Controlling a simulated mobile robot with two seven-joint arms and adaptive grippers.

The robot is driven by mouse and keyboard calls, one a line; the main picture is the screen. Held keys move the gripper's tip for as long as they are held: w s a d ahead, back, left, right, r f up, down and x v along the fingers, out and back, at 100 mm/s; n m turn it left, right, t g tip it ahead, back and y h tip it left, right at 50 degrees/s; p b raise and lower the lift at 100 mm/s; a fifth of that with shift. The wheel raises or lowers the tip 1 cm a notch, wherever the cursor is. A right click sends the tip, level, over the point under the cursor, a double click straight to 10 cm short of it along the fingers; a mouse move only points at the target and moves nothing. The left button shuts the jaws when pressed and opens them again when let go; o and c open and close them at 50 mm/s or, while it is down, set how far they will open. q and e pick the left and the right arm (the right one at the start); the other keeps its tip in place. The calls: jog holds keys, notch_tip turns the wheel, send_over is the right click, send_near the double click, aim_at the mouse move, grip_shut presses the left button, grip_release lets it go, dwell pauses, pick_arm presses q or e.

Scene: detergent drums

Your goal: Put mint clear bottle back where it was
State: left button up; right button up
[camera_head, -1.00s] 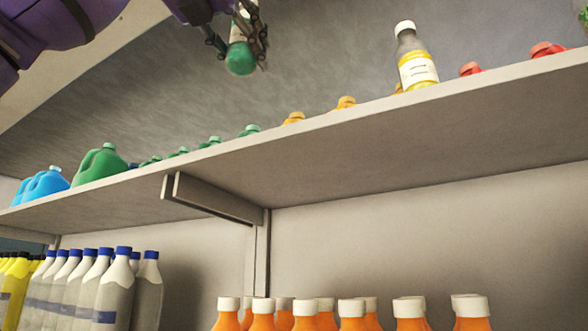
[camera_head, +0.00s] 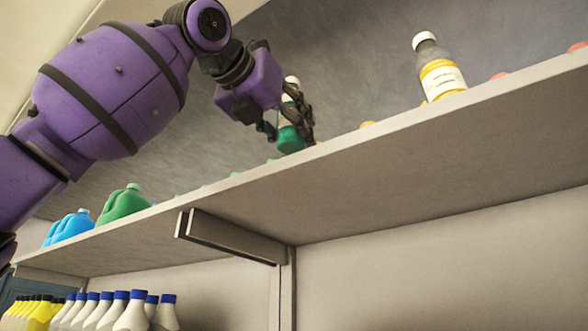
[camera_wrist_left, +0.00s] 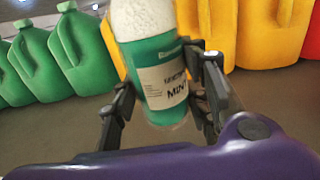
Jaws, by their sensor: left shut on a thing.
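The mint clear bottle (camera_head: 291,137) has a white cap, a clear upper part and green liquid below. Its label reads "MINT" in the left wrist view (camera_wrist_left: 160,80). My left gripper (camera_head: 287,124) is shut on it, with the dark fingers on both sides of the bottle. The bottle is nearly upright, just above or at the front edge of the upper shelf (camera_head: 350,160); I cannot tell whether its base touches. My left gripper also shows in the left wrist view (camera_wrist_left: 165,95). My right gripper is not in view.
A yellow-liquid bottle (camera_head: 440,72) stands on the shelf to the right. Green jugs (camera_wrist_left: 75,50) and yellow jugs (camera_wrist_left: 265,35) stand behind the held bottle. Blue jugs (camera_head: 72,228) are at the far left. Blue-capped bottles (camera_head: 132,312) stand on the shelf below.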

pick_arm(q)
jog(key=shift+w+f, duration=0.35)
jog(key=shift+f, duration=0.2)
jog(key=f, duration=0.2)
jog(key=w+f, duration=0.1)
jog(key=shift+d+f, duration=0.2)
jog(key=shift+f, duration=0.2)
jog(key=shift+a+f, duration=0.1)
jog(key=shift+f, duration=0.05)
jog(key=shift+s, duration=0.1)
jog(key=shift+f, duration=0.1)
jog(key=o, duration=1.4)
